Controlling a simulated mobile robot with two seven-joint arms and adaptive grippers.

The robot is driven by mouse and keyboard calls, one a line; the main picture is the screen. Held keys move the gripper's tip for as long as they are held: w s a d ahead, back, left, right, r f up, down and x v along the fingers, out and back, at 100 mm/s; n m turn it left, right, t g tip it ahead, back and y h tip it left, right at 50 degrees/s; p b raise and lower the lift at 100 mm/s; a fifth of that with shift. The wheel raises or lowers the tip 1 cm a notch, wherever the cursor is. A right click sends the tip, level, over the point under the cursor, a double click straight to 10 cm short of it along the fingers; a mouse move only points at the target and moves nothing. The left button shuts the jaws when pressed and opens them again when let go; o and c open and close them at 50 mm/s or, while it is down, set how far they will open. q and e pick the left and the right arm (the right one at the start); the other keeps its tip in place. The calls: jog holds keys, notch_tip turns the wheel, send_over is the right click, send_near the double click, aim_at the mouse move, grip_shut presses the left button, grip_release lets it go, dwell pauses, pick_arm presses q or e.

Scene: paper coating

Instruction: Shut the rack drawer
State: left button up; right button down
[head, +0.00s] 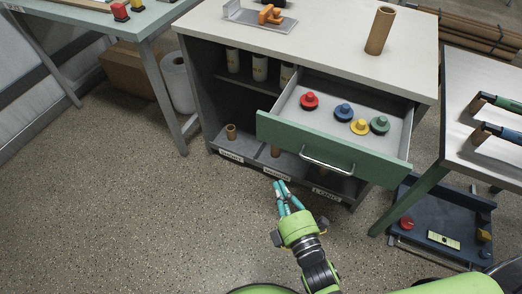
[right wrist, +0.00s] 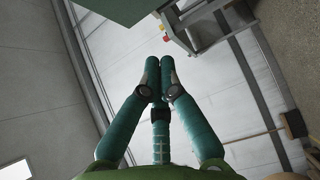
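The rack drawer (head: 334,150) has a green front and a metal bar handle (head: 327,160). It is pulled out of the right part of the rack (head: 210,105), below the white top. Inside lie a red, a blue, a yellow and a green knobbed piece. My right gripper (head: 282,187) is in front of and below the drawer front, left of the handle and apart from it. In the right wrist view its teal fingertips (right wrist: 160,65) are together with nothing between them. My left gripper is not in view.
A brown tube (head: 379,30) and an orange clamp tool (head: 270,14) stand on the rack top. A table with handled tools (head: 480,100) is at right, with a blue tray (head: 440,225) below it.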

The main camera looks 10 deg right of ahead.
jog(key=w, duration=0.8)
jog(key=w+r+p, duration=0.1)
jog(key=w, duration=0.3)
jog(key=shift+w, duration=0.3)
jog(key=shift+w+d+f, duration=0.1)
jog(key=shift+w+d, duration=0.2)
jog(key=shift+w, duration=0.05)
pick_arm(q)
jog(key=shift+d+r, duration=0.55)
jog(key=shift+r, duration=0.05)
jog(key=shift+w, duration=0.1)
